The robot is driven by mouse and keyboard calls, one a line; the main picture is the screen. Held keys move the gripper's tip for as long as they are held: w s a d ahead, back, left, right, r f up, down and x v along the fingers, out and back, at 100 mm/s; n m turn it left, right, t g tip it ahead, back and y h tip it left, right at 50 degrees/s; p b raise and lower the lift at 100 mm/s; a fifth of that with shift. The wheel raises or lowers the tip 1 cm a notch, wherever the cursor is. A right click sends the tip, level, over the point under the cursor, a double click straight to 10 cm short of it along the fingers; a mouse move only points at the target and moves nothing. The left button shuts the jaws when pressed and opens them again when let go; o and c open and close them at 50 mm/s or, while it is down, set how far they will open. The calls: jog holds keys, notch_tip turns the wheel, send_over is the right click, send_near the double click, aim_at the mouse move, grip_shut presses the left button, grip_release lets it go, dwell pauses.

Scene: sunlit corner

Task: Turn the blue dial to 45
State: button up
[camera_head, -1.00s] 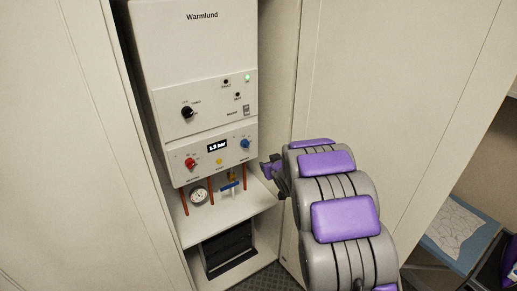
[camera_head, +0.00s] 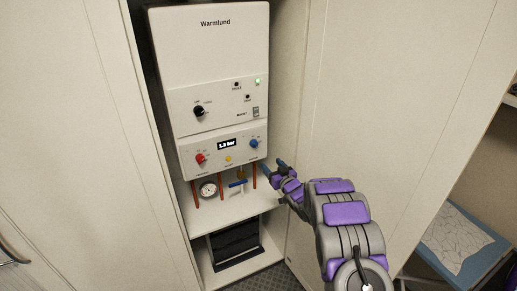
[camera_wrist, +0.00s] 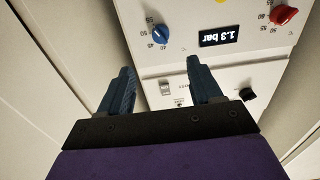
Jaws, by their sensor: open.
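The blue dial (camera_head: 254,143) is at the right end of the lower panel of the white Warmlund unit (camera_head: 215,55). My gripper (camera_head: 273,166) is in front of the unit, low and right of the dial. In the wrist view my gripper (camera_wrist: 160,70) has its two blue fingers wide apart with nothing between them. The fingers are apart from the dial.
A red dial (camera_head: 200,158), a yellow button (camera_head: 228,159) and a display reading 1.3 bar (camera_head: 227,144) share the panel. A black knob (camera_head: 199,111) is above. Copper pipes, a gauge (camera_head: 208,189) and a blue-handled valve (camera_head: 238,184) are below. Cabinet walls stand close on both sides.

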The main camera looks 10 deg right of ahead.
send_near(256, 146)
jog(key=x, duration=0.6)
jog(key=shift+s+a+f+b, duration=0.15)
jog(key=shift+a+f+b, duration=0.1)
jog(key=shift+b, duration=0.1)
jog(key=shift+w+d+r, duration=0.1)
jog(key=shift+w+d, duration=0.05)
jog(key=shift+w, duration=0.4)
jog(key=shift+x, duration=0.85)
jog(key=shift+w+a+b, duration=0.3)
jog(key=shift+w+a, duration=0.05)
jog(key=shift+w, duration=0.25)
jog(key=shift+d, duration=0.2)
jog(key=shift+c, duration=0.3)
